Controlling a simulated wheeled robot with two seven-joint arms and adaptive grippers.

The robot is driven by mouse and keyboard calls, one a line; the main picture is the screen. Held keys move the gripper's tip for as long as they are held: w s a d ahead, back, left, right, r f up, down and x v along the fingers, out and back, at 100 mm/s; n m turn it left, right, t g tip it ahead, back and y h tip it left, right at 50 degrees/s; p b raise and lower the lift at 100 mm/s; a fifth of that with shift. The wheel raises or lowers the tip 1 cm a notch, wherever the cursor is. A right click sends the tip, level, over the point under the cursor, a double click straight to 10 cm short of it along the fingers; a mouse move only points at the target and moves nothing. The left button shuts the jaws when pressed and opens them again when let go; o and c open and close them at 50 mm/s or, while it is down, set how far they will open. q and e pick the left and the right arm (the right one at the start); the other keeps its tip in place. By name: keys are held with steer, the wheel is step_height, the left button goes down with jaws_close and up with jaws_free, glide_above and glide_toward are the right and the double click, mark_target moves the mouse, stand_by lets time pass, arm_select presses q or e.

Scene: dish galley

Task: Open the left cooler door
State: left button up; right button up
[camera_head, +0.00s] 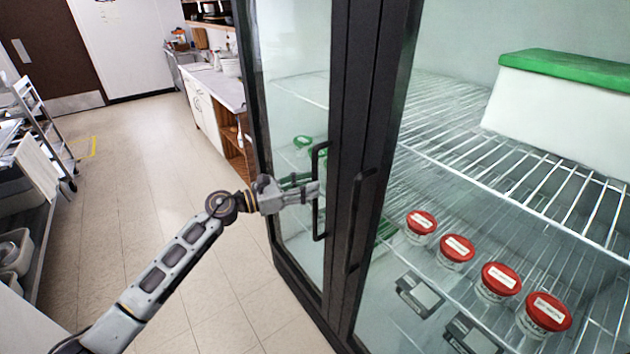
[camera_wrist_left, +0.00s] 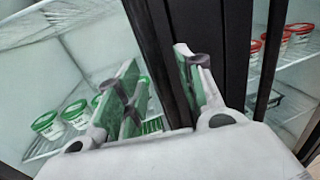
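The left cooler door (camera_head: 290,90) is a glass panel in a black frame and looks closed. Its black vertical bar handle (camera_head: 319,215) is near the frame edge by the right door. My left gripper (camera_head: 312,190) reaches in from the left at the handle's mid-height. In the left wrist view its two green-padded fingers (camera_wrist_left: 160,88) are spread apart, facing the black door frame (camera_wrist_left: 165,40). I cannot tell whether the handle lies between the fingers or whether they touch it. My right gripper is in neither view.
The right door's handle (camera_head: 358,220) is close beside the left one. Behind the glass are wire shelves, red-lidded tubs (camera_head: 457,250) and a green-lidded white box (camera_head: 560,115). The tiled floor (camera_head: 150,200) left of the cooler is open. A metal rack (camera_head: 45,135) stands far left.

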arm_select(q)
steer(key=shift+p+x, duration=0.3)
steer(key=shift+x, duration=1.05)
steer(key=shift+c, duration=0.2)
jaws_close()
